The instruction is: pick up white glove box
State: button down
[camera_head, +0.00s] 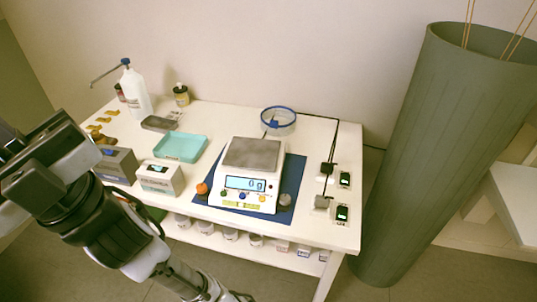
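The white glove box (160,177) stands on the white table near its front left edge. It is a small white carton with a grey band and printing on the front, and a dark opening on top. It stands upright, just right of a grey box (118,165). My arm crosses the lower left, in front of the table, and runs down to the bottom edge of the picture. My gripper is not clearly seen there, and nothing shows it touching the white box.
A teal tray (181,147) lies behind the white box. A scale (250,172) on a blue mat (292,171) stands to its right, with an orange ball (202,188) between. A white pump bottle (135,95) stands at back left. A tall green cylinder (430,150) stands right of the table.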

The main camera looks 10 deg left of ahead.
aim_at(162, 179)
jog(key=u, duration=1.1)
